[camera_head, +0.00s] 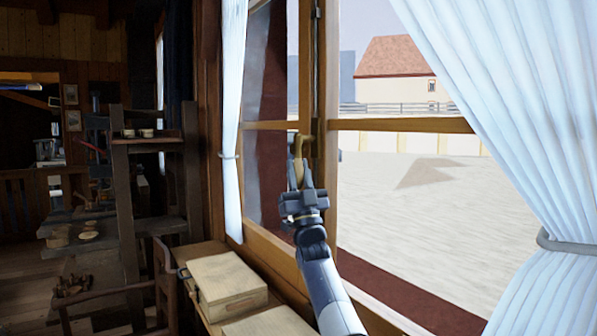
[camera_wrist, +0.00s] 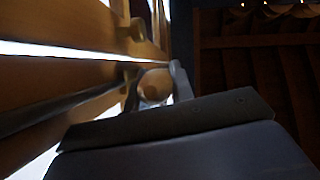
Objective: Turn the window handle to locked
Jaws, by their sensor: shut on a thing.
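The window handle (camera_head: 298,148) is a brass-coloured lever on the wooden upright of the window. Its lower part hangs down between my fingers; its exact angle is hard to tell. My gripper (camera_head: 300,176) points up at it from below and is shut on its lower end. In the wrist view the rounded, tan end of the handle (camera_wrist: 155,86) sits between the fingertips of my gripper (camera_wrist: 153,88). The dark gripper body hides what is below. The window (camera_head: 400,125) has wooden bars and glass panes.
A pale curtain (camera_head: 231,120) hangs close on the left and another curtain (camera_head: 525,110) on the right. A wooden box (camera_head: 224,283) stands on the bench below the sill. A dark shelf rack (camera_head: 124,190) stands further left. The space before the panes is clear.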

